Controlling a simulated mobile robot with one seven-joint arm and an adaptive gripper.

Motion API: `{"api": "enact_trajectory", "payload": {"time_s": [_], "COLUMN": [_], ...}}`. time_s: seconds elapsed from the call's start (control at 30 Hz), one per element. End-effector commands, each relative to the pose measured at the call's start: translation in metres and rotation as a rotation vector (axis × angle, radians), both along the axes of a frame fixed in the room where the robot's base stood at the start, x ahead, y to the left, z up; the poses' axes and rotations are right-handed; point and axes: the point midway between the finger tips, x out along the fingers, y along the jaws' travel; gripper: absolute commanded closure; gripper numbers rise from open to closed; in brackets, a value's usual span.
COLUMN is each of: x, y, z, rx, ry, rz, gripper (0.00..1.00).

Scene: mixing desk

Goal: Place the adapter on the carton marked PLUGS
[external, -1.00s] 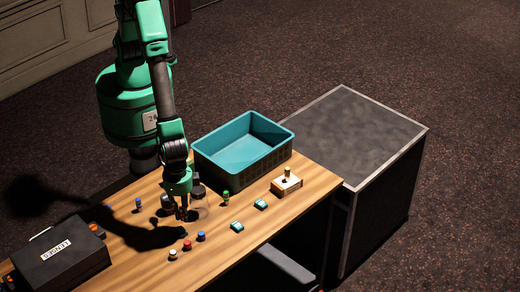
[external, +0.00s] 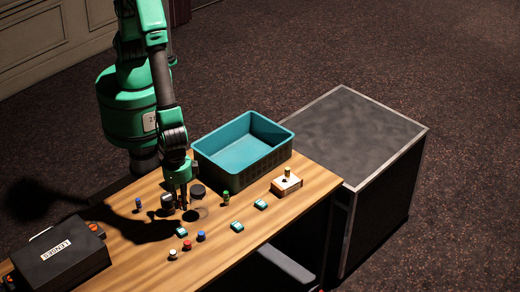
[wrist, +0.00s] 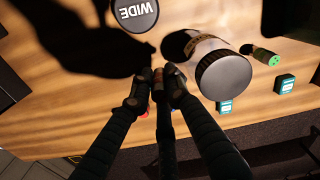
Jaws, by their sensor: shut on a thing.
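My gripper (external: 184,207) is above the wooden desk, beside the dark-topped cylinders. In the wrist view my gripper (wrist: 158,75) is shut on a small brownish piece (wrist: 158,88), mostly hidden between the fingers; I cannot tell for certain that it is the adapter. A small white carton (external: 279,189) stands near the desk's right end, with a short upright brass-and-dark piece (external: 287,173) on top. Its marking cannot be read, so I cannot tell whether it says PLUGS.
A teal bin (external: 206,171) stands behind the carton. Teal blocks (external: 237,226) and small coloured cylinders (external: 201,236) lie about. A black case (external: 45,270) is at the left. A cylinder marked WIDE (wrist: 135,12) and another dark-capped cylinder (wrist: 224,76) are close to my gripper.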

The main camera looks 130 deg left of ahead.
Motion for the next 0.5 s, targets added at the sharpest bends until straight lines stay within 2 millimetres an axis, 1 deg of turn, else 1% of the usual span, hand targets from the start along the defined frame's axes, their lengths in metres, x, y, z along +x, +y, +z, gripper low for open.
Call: {"api": "enact_trajectory", "payload": {"time_s": [0.27,0.5], "x": [-0.036,-0.074], "y": [0.025,0.05], "z": [0.022,0.039], "rx": [0.0,0.0], "ry": [0.0,-0.001], "rz": [0.017,0.034], "gripper": [1.0,1.0]}}
